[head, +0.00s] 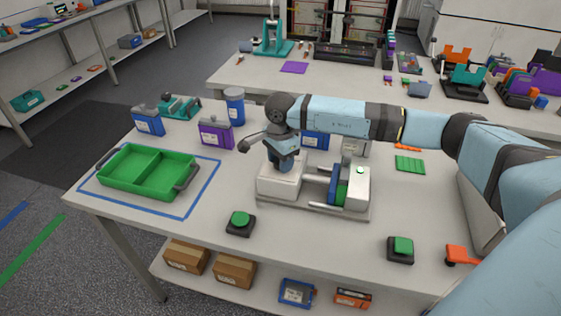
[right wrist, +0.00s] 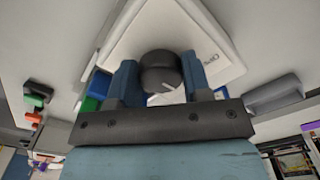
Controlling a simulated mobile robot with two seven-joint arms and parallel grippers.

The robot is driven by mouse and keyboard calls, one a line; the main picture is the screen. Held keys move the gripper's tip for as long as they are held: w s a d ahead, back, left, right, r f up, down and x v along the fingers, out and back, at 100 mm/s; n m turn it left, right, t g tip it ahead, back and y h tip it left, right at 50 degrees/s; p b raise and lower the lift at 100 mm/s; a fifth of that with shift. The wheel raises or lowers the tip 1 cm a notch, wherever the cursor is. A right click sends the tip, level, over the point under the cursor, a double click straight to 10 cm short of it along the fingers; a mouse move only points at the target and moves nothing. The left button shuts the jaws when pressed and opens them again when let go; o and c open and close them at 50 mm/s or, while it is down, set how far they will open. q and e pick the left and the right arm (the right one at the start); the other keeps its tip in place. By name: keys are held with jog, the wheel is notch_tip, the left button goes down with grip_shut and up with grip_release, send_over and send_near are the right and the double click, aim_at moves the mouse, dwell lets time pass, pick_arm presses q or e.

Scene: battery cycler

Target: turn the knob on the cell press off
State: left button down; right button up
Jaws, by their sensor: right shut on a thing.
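The cell press (head: 278,187) stands on the middle of the near table. It has a white block at its left, a white end block with a green lit top at its right, and blue and green parts between. My right gripper (head: 284,167) points down at the left block. In the right wrist view, its two blue fingers (right wrist: 160,70) are shut on the sides of a round dark knob (right wrist: 160,80) with a white pointer line. The knob is hidden by the gripper in the head view. My left gripper is not in view.
A green two-part tray (head: 148,170) sits left in a blue outline. Purple (head: 216,133) and blue (head: 148,121) boxes and a blue canister (head: 234,105) stand behind. Green buttons (head: 240,222) (head: 401,249) lie at the front edge. My right arm spans the table's right side.

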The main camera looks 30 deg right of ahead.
jog(key=o, duration=0.9)
jog(key=shift+r+b, duration=0.7)
jog(key=shift+r, duration=6.3)
